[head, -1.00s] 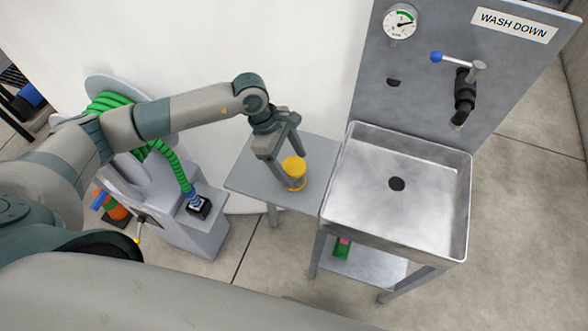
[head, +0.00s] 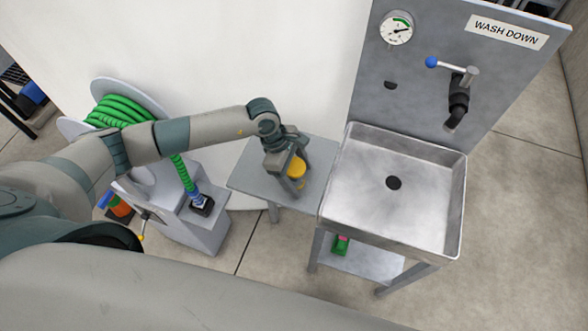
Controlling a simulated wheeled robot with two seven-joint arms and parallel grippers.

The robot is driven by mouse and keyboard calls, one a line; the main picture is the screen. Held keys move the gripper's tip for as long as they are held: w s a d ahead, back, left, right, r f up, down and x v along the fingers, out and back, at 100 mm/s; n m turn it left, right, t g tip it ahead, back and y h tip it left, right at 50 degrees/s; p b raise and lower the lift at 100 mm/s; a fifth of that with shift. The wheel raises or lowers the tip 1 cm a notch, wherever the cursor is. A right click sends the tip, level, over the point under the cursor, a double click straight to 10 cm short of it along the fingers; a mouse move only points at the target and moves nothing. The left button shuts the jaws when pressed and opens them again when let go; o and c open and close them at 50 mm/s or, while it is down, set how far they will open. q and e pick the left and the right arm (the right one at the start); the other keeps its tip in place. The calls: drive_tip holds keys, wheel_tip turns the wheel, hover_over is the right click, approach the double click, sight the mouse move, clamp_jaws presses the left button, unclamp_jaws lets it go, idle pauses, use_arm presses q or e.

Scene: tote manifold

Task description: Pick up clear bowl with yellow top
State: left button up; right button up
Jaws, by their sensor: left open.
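The clear bowl with the yellow top (head: 297,169) stands upright on the small grey side table (head: 252,178), left of the sink. Its yellow top shows between the fingers of my left gripper (head: 297,176), which reaches down over it from the upper left. The fingers are open, one on the near left side of the bowl and one on the far right side. The clear lower part is mostly hidden by the near finger. I cannot tell whether a finger touches it. My right gripper is not in view.
A metal sink (head: 345,200) stands right of the side table, its raised rim close to the gripper. Behind it a grey panel carries a gauge (head: 396,28) and a tap (head: 458,100). A green hose reel (head: 125,110) and a grey cabinet (head: 190,235) stand left.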

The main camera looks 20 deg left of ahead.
sight(299, 170)
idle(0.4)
use_arm(q)
drive_tip(key=c, duration=1.2)
drive_tip(key=shift+r, duration=0.1)
drive_tip(key=shift+w+r+b, duration=0.1)
drive_tip(key=shift+r+b, duration=0.35)
drive_tip(key=shift+b, duration=0.05)
drive_tip(key=r+b, duration=0.2)
drive_tip(key=r, duration=0.1)
drive_tip(key=shift+s+d, duration=0.2)
drive_tip(key=shift+s, duration=0.2)
drive_tip(key=shift+s+d+r+b, duration=0.75)
drive_tip(key=shift+s+r, duration=0.4)
drive_tip(key=shift+s, duration=0.5)
drive_tip(key=shift+s+d+r+b, duration=0.6)
drive_tip(key=shift+s+d+r, duration=0.25)
drive_tip(key=shift+s+r, duration=0.55)
drive_tip(key=shift+s+d+r+b, duration=0.65)
drive_tip(key=shift+s+d+r, duration=0.25)
drive_tip(key=shift+s, duration=0.95)
drive_tip(key=shift+a, duration=0.1)
